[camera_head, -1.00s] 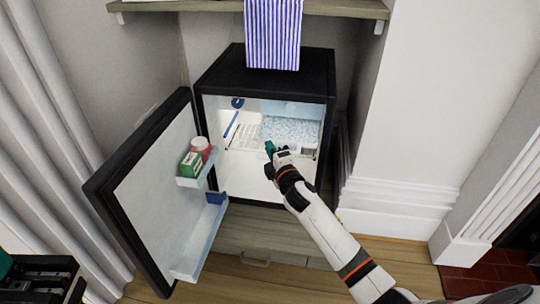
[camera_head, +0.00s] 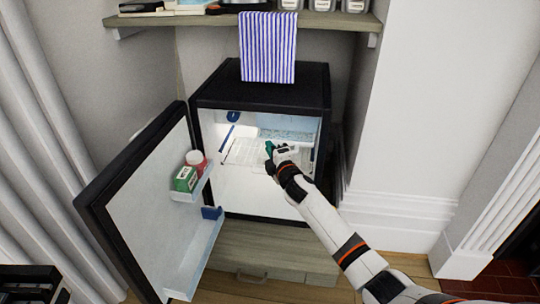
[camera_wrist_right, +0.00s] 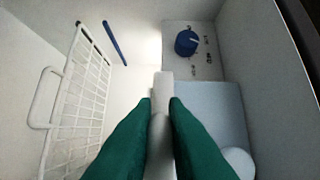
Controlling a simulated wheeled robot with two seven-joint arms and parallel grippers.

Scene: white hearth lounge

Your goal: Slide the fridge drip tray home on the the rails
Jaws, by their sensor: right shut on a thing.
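The black fridge (camera_head: 262,88) stands open, its door (camera_head: 135,205) swung out to the left. My right gripper (camera_head: 270,149) reaches into it. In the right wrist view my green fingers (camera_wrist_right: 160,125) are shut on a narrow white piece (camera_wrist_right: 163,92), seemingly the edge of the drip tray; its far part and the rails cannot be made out. A pale blue panel (camera_wrist_right: 212,105) lies to the right of the fingers there; I cannot tell whether it is tray or freezer box. A speckled pale blue surface (camera_head: 288,135) shows behind the gripper in the head view. My left gripper is not in view.
A white wire shelf (camera_wrist_right: 85,85) lies left of the fingers in the right wrist view, apart from them. A blue dial (camera_wrist_right: 186,42) is on the fridge wall. The door bins hold a green-and-white box (camera_head: 186,179). A striped cloth (camera_head: 267,47) hangs above.

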